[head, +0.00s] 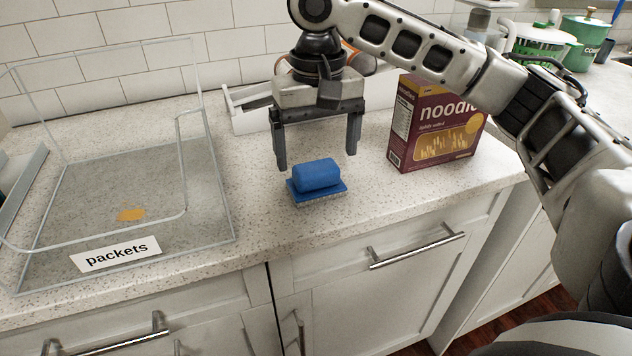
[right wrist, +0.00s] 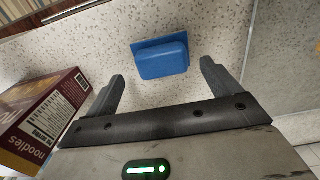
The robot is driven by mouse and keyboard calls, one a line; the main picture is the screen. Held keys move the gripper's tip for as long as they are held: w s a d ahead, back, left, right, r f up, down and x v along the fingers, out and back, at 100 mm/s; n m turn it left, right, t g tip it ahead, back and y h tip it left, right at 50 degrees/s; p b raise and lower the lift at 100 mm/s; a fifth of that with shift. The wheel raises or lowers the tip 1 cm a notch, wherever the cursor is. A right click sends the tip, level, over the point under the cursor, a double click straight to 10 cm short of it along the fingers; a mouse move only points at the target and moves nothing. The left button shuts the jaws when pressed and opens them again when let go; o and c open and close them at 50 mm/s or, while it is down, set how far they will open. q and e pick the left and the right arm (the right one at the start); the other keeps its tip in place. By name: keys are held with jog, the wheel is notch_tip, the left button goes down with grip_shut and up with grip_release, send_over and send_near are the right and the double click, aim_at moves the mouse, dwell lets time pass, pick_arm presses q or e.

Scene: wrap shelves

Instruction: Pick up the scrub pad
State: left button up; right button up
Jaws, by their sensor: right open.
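The blue scrub pad (head: 317,178) lies on the speckled counter near its front edge, with a raised rounded grip on a flat base. It also shows in the right wrist view (right wrist: 161,57), beyond the fingertips and between their lines. My right gripper (head: 317,160) is open and empty, pointing down above and slightly behind the pad. In the right wrist view its two fingers (right wrist: 163,75) stand wide apart, and neither appears to touch the pad. My left gripper is not in view.
A purple noodle box (head: 435,125) stands right of the pad. A clear bin (head: 210,185) labelled "packets" stands at the left, with a small orange piece inside. A white holder (head: 247,108) is behind my gripper. Green canisters (head: 585,40) stand at the back right.

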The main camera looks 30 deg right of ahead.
aim_at(316, 166)
notch_tip(316, 166, down, 3)
jog(key=shift+a, duration=0.1)
jog(key=shift+f, duration=0.55)
jog(key=c, duration=1.1)
